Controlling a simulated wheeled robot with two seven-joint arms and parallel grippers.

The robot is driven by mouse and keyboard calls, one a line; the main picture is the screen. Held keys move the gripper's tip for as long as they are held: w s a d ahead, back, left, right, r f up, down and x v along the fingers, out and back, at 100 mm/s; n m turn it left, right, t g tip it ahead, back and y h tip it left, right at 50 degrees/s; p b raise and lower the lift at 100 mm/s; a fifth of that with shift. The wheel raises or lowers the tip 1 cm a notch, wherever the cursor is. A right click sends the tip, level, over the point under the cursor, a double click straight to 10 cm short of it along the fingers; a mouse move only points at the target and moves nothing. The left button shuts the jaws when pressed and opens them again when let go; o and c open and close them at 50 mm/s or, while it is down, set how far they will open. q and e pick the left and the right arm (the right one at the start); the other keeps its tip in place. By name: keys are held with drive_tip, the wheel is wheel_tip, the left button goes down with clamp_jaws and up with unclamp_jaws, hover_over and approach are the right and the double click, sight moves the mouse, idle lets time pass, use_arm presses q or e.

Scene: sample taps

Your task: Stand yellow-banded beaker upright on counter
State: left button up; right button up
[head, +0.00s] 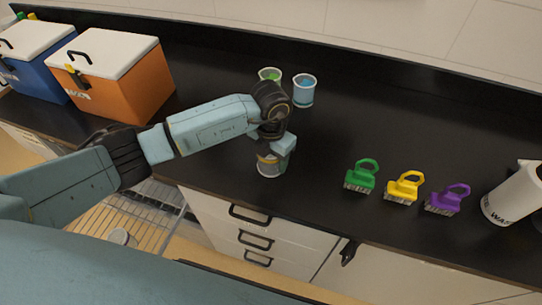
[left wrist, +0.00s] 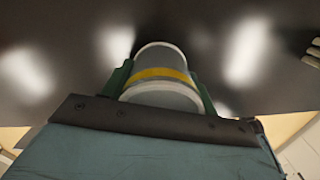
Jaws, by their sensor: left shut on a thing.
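The yellow-banded beaker (head: 268,168) is near the front edge of the black counter (head: 325,150) in the head view, partly hidden by my left gripper (head: 278,152). My left gripper is shut on it from above and behind. In the left wrist view the beaker (left wrist: 162,76) sits between the two green fingers (left wrist: 160,82), its yellow band across the middle. The beaker looks roughly upright in the head view. I cannot tell whether its base touches the counter. My right gripper is not in view.
A green-marked beaker (head: 269,75) and a blue-marked beaker (head: 304,90) stand behind. Green (head: 361,176), yellow (head: 404,188) and purple (head: 447,199) brushes lie to the right, before a white cylinder (head: 512,195). Orange (head: 125,83) and blue (head: 38,78) coolers stand left.

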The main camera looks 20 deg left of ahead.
use_arm(q)
drive_tip(key=shift+f, duration=0.2)
drive_tip(key=o, duration=0.9)
drive_tip(key=shift+r, duration=0.1)
drive_tip(key=shift+o, duration=0.2)
drive_tip(key=shift+r, duration=0.1)
wheel_tip(320, 180, up, 12)
drive_tip(key=shift+r+b, duration=0.1)
drive_tip(key=shift+b, duration=0.3)
